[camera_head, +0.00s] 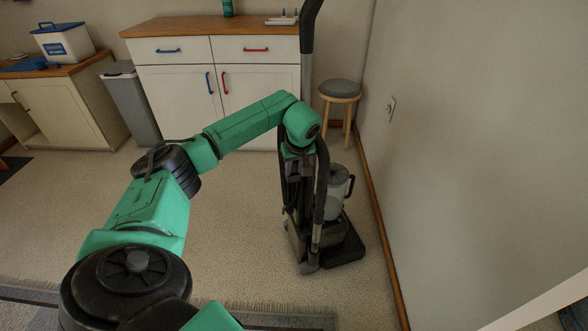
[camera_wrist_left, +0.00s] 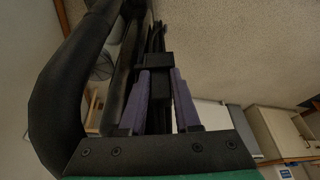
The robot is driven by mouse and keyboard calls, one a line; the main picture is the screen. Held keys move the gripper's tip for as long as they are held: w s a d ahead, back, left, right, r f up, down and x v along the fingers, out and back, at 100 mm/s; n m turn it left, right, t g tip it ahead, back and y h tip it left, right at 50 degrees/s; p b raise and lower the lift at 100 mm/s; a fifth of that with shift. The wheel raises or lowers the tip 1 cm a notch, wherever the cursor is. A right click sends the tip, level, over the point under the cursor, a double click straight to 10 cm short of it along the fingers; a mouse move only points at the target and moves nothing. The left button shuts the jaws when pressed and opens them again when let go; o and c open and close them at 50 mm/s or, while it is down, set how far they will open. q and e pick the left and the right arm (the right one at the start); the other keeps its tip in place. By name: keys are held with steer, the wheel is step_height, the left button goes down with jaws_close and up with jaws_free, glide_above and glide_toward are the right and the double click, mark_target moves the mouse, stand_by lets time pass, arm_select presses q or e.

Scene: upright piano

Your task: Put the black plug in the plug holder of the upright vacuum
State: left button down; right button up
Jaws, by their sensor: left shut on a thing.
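The upright vacuum (camera_head: 342,248) stands on the carpet near the right wall, with its grey and black handle (camera_head: 307,60) rising behind my arm. My left arm reaches to the vacuum's upper body, and its wrist hides most of the gripper there. In the left wrist view my left gripper (camera_wrist_left: 160,76) has its two purple fingers shut on a small black block, which looks like the black plug (camera_wrist_left: 157,87). Dark cords or vacuum parts lie right beyond the fingertips. I cannot make out the plug holder clearly, or whether the plug touches it. My right gripper is not in view.
A wall outlet (camera_head: 391,108) is on the right wall. A round stool (camera_head: 340,88) stands behind the vacuum. White cabinets (camera_head: 180,92) and a grey bin (camera_head: 131,103) line the back. A fringed rug (camera_head: 275,320) lies in front. Carpet to the left is clear.

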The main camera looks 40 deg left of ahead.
arm_select(q)
steer(key=shift+s+d+f, duration=0.15)
steer(key=shift+s+f, duration=0.05)
steer(key=shift+f, duration=0.25)
steer(key=shift+s+d+f, duration=0.15)
steer(key=shift+s+f, duration=0.05)
steer(key=shift+f, duration=0.2)
steer(key=c, duration=0.6)
jaws_free()
steer(key=shift+w+d+f, duration=0.1)
steer(key=v, duration=0.4)
steer(key=p+v, duration=0.1)
steer(key=v, duration=0.3)
steer(key=w+a+p+v, duration=0.1)
steer(key=v, duration=0.3)
steer(key=shift+s+d+r, duration=0.1)
steer(key=shift+r, duration=0.5)
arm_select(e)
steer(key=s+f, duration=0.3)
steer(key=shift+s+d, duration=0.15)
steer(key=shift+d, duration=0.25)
